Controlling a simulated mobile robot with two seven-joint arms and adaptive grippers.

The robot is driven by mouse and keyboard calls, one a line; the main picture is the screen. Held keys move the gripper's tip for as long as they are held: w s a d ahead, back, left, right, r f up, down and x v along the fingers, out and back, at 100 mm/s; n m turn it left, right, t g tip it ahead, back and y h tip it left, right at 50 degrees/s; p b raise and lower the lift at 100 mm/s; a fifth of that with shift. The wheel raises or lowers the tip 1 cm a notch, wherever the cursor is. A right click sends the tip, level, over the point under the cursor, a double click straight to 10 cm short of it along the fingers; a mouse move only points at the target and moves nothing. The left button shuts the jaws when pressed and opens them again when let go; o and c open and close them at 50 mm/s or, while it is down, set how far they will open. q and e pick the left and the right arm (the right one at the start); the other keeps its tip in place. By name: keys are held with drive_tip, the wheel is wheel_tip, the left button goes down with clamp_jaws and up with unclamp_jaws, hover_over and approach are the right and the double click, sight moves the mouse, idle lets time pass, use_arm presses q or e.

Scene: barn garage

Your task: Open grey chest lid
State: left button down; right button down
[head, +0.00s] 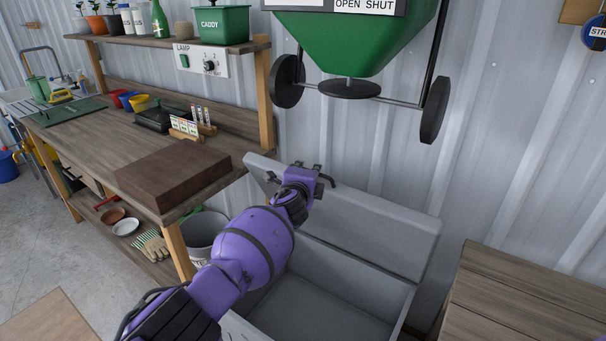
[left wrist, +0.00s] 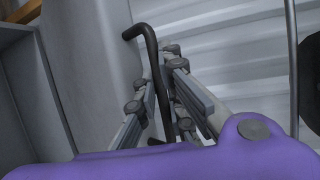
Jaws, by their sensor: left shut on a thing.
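The grey chest (head: 398,278) stands against the corrugated wall, and its inside shows as empty where it is visible. Its lid (head: 385,222) is raised and stands steeply tilted at the back. My left gripper (head: 318,178) is at the lid's upper edge, with my purple arm reaching across the chest's left part. In the left wrist view the gripper (left wrist: 172,100) is shut on a dark bent handle (left wrist: 150,60) beside the lid's grey panel (left wrist: 95,60). My right gripper is not in view.
A wooden workbench (head: 85,146) with a brown block (head: 172,172) stands left of the chest. A green spreader (head: 350,45) with dark wheels hangs on the wall above the lid. A wooden surface (head: 520,295) is close on the right. A grey bucket (head: 203,235) stands under the bench end.

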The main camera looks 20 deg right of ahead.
use_arm(q)
drive_tip(key=shift+f, duration=0.2)
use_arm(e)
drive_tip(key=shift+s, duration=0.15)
use_arm(q)
drive_tip(key=c, duration=1.9)
unclamp_jaws()
drive_tip(key=shift+o, duration=0.2)
drive_tip(key=shift+r, duration=0.1)
drive_tip(key=v, duration=1.2)
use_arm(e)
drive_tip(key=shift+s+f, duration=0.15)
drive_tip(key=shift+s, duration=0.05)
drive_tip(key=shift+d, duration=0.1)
